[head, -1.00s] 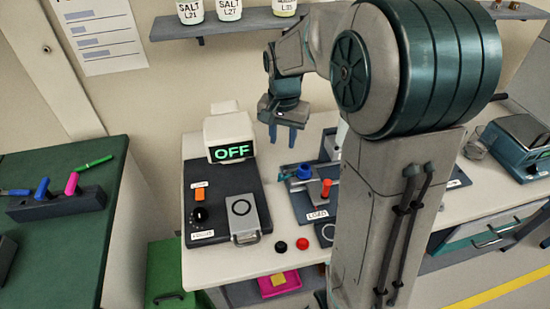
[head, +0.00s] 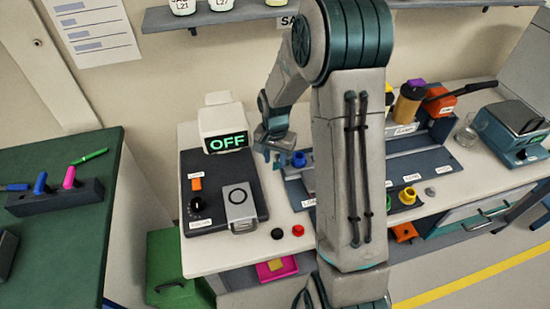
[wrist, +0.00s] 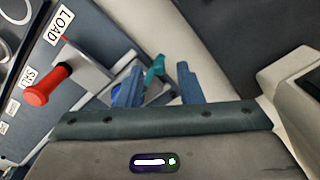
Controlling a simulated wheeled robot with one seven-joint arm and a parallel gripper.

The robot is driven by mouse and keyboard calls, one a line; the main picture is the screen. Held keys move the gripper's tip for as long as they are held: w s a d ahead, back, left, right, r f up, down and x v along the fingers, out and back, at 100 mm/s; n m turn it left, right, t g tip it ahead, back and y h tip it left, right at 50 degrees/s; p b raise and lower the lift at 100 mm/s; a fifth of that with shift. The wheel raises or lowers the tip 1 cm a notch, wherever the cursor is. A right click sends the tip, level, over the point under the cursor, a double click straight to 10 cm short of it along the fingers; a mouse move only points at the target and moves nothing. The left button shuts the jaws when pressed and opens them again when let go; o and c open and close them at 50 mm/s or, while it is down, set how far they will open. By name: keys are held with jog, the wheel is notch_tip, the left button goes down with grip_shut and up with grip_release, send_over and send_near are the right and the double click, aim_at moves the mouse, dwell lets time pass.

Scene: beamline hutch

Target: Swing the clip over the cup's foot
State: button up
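A blue cup (head: 299,159) stands on the load station's plate (head: 290,176), just right of my gripper (head: 271,154) in the head view. In the wrist view a bit of the blue cup (wrist: 117,96) shows beside and behind the left finger; its foot is hidden. A small teal piece (wrist: 155,71), possibly the clip, shows between the fingers of my gripper (wrist: 159,84) in the wrist view. The fingers are apart and I see no contact with it. A red handle (wrist: 50,84) on a grey bracket lies left in the wrist view; my arm hides it in the head view.
A white box reading OFF (head: 227,136) stands left of my gripper, behind a dark control panel (head: 207,196). My column blocks the middle of the head view.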

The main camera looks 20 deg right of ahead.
jog(key=shift+f, duration=0.55)
grip_shut()
jog(key=shift+w+a+f+m+b, duration=0.1)
jog(key=shift+w+f+m+b, duration=0.2)
jog(key=shift+m+b, duration=0.4)
jog(key=shift+w+r+m+b, duration=0.3)
jog(key=shift+m+b, duration=0.25)
jog(key=shift+m, duration=0.25)
grip_release()
